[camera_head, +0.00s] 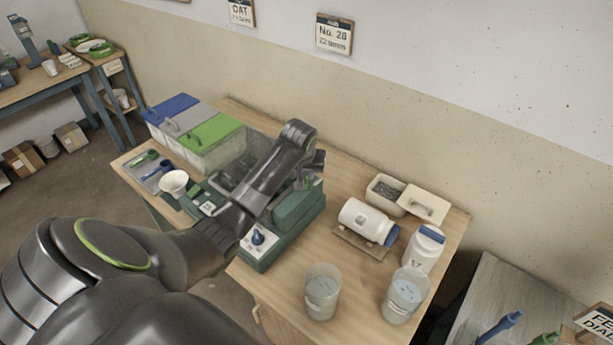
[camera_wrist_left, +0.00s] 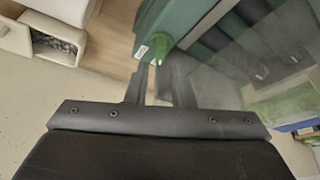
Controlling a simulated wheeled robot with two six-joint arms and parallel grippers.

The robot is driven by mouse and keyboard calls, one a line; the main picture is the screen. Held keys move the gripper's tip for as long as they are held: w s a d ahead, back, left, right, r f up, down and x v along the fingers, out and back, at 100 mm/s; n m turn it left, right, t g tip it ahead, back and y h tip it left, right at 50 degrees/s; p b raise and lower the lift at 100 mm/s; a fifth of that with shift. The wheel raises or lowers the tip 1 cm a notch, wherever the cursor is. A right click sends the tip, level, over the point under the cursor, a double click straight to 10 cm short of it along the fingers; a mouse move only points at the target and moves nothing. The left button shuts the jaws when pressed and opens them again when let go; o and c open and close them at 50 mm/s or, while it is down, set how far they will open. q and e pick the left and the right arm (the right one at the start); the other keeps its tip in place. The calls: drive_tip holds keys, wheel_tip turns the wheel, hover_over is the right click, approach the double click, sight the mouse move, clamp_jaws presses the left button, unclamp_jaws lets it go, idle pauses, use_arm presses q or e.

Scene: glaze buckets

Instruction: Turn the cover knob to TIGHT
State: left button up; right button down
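A green machine (camera_head: 290,208) stands on the bench, with a clear cover over dark rollers. In the left wrist view a green knob (camera_wrist_left: 161,44) sticks out from the machine's end (camera_wrist_left: 178,22), beside a small white tag (camera_wrist_left: 141,52). My left gripper (camera_head: 308,182) reaches over the machine to its far end. In the left wrist view, its fingers (camera_wrist_left: 155,75) stand a little apart, with the knob just beyond the tips; contact cannot be made out. The knob's setting marks cannot be read. My right gripper is not in view.
A white jar (camera_head: 362,222) lies on a wooden cradle right of the machine. Another white jar (camera_head: 424,246), two clear buckets (camera_head: 322,290) and an open box (camera_head: 384,193) stand nearby. Lidded bins (camera_head: 212,130) and a white cup (camera_head: 173,183) are left.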

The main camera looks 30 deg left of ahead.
sight(306, 180)
use_arm(q)
drive_tip(key=x, duration=0.3)
drive_tip(key=shift+a+f, duration=0.15)
drive_tip(key=shift+f, duration=0.1)
drive_tip(key=shift+w+f, duration=0.2)
drive_tip(key=shift+f, duration=0.1)
drive_tip(key=shift+w+f, duration=0.1)
drive_tip(key=shift+f, duration=0.35)
drive_tip(key=shift+a, duration=0.1)
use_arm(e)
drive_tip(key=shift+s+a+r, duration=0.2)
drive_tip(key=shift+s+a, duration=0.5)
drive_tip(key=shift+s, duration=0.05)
use_arm(q)
clamp_jaws()
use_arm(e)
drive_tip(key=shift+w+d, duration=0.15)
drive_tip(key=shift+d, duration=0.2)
